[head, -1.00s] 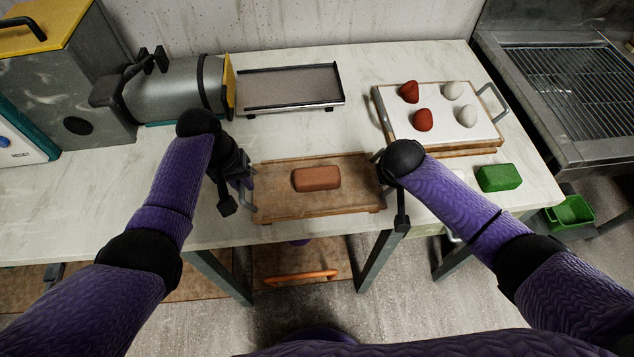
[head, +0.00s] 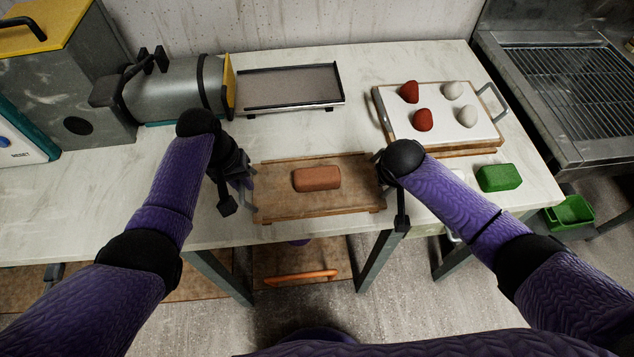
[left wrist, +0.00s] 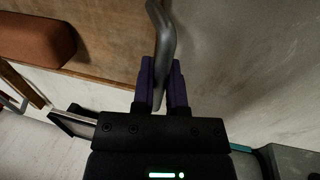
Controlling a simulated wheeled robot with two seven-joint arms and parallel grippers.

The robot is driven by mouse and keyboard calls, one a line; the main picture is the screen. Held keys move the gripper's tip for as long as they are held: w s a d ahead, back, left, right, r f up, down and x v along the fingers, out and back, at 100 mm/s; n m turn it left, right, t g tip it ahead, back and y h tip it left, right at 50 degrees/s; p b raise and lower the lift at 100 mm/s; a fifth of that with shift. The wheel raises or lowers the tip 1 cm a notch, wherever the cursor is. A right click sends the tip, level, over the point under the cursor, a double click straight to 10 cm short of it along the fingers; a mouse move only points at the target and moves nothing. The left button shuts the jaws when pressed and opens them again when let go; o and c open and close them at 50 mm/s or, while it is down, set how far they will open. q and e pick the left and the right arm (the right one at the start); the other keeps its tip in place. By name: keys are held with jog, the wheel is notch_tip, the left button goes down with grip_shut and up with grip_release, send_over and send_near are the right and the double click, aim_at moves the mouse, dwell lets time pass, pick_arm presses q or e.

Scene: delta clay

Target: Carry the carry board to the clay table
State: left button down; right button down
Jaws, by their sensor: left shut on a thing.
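The carry board (head: 345,200) is a brown wooden board with a raised rim, on the near edge of the pale table (head: 340,130). A reddish-brown clay block (head: 317,178) lies on it. My left gripper (head: 243,188) is at the board's left end. In the left wrist view its purple fingers (left wrist: 163,88) are shut on the board's grey handle (left wrist: 160,25). My right gripper (head: 401,205) is at the board's right end; its own wrist hides its fingers and the handle there. Whether the board touches the tabletop is hard to tell.
A white-topped tray (head: 440,125) with red and white clay lumps stands at the back right. A green block (head: 498,177) lies at the right. A black-rimmed tray (head: 290,88) and a grey cylindrical machine (head: 175,90) stand behind. The table's left front is clear.

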pick_arm(q)
jog(key=shift+r, duration=0.1)
pick_arm(e)
jog(key=shift+r, duration=0.1)
